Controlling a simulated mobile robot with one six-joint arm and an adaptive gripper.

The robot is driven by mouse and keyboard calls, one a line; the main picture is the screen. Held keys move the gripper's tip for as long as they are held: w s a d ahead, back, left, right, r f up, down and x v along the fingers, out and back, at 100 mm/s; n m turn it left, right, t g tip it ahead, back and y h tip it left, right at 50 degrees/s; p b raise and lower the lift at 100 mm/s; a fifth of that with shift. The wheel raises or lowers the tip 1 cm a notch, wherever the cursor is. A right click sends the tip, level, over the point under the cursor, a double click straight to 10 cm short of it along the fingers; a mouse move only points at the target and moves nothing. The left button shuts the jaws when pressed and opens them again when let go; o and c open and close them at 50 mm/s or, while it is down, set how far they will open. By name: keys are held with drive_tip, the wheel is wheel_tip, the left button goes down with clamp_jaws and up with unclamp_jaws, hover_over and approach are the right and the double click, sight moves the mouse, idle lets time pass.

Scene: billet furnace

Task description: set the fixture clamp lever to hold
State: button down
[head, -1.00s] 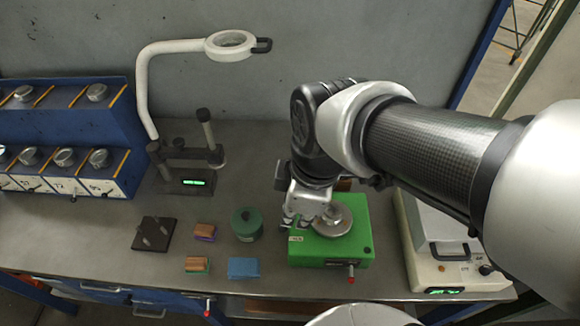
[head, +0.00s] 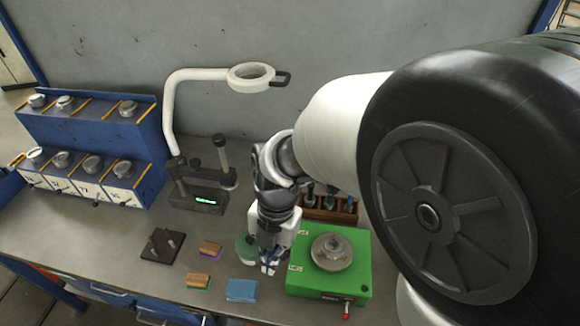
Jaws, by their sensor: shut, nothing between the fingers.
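The green fixture (head: 360,280) sits on the bench with a round metal disc (head: 332,251) on top and small white labels along its left side. A short lever with a red tip (head: 347,303) sticks out at its front; I cannot tell whether this is the clamp lever. Writing on the labels is too small to read surely. My gripper (head: 268,268) points down just left of the fixture, shut and empty, between it and a green round container (head: 243,248), which it partly hides. Any lever at the fixture's left edge is hidden or too small to make out.
A blue block (head: 241,290), two small brown-topped blocks (head: 210,248) (head: 198,280) and a dark pegged plate (head: 162,244) lie left of my gripper. A wooden rack (head: 325,210) stands behind the fixture. A magnifier lamp (head: 190,75) and blue cabinet (head: 90,120) stand farther left.

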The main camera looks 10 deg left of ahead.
sight(285, 255)
wheel_tip(285, 255, down, 10)
drive_tip(key=s+b, duration=0.1)
drive_tip(key=b, duration=0.2)
drive_tip(key=w, duration=0.1)
drive_tip(key=w+r, duration=0.1)
drive_tip(key=w, duration=0.1)
drive_tip(key=shift+w+d+p, duration=0.2)
drive_tip(key=shift+w+p, duration=0.05)
drive_tip(key=shift+p, duration=0.1)
drive_tip(key=shift+a, duration=0.1)
